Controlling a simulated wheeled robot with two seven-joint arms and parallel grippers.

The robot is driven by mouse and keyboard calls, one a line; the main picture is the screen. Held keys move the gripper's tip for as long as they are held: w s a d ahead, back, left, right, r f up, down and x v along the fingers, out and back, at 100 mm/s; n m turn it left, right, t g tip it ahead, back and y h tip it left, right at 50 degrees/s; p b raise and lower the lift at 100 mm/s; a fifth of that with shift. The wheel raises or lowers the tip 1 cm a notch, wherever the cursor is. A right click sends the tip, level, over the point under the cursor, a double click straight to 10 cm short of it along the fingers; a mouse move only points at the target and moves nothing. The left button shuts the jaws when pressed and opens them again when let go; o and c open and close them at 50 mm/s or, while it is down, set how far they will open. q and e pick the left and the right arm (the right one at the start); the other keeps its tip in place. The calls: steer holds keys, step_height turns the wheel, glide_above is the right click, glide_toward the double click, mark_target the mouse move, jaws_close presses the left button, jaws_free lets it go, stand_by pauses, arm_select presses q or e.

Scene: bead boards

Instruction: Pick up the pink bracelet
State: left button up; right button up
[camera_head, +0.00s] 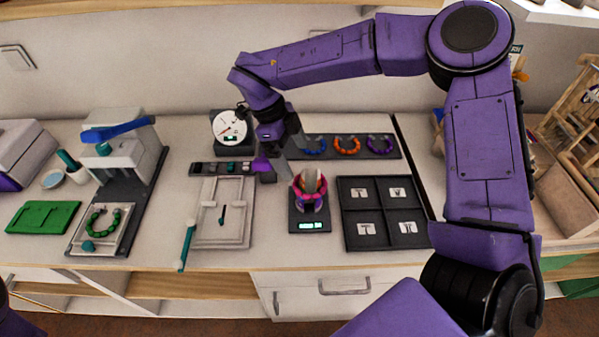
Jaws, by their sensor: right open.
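The pink bracelet (320,187) is on a small dark scale (310,226) with a lit green display, near the middle of the counter. It appears to be around or against a rounded grey and orange form, with purple below it; the exact fit is too small to tell. My right gripper (275,172) is open, pointing down just left of and slightly behind the bracelet, apart from it. Nothing shows between its fingers. My left gripper is out of view.
Blue (315,146), orange (347,146) and purple bracelets (380,145) lie on a dark board behind. A four-part tray (383,211) stands right of the scale. A white board (222,226) lies left. A green bracelet (97,229) sits in a press. A round dial (229,127) stands behind.

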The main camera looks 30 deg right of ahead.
mark_target(307, 177)
steer(key=s+f, duration=0.1)
steer(key=s+d+f+p, duration=0.1)
steer(key=s, duration=0.1)
steer(key=shift+s+d+f, duration=0.15)
steer(key=shift+s+f, duration=0.05)
steer(key=shift+f, duration=0.05)
steer(key=f, duration=0.3)
steer(key=w+f, duration=0.1)
steer(key=shift+d+f+p, duration=0.25)
steer(key=shift+d+p, duration=0.05)
steer(key=shift+p, duration=0.1)
steer(key=shift+s, duration=0.35)
steer(key=shift+s+r, duration=0.15)
steer(key=shift+c, duration=0.9)
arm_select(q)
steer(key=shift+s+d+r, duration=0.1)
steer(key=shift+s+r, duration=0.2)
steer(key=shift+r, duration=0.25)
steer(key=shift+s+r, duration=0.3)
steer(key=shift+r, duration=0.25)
arm_select(e)
steer(key=shift+d, duration=0.1)
steer(key=c, duration=0.6)
step_height(307, 177, up, 10)
steer(key=shift+f+b, duration=0.1)
steer(key=shift+b, duration=0.6)
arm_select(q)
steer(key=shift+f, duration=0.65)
arm_select(e)
steer(key=shift+w, duration=0.2)
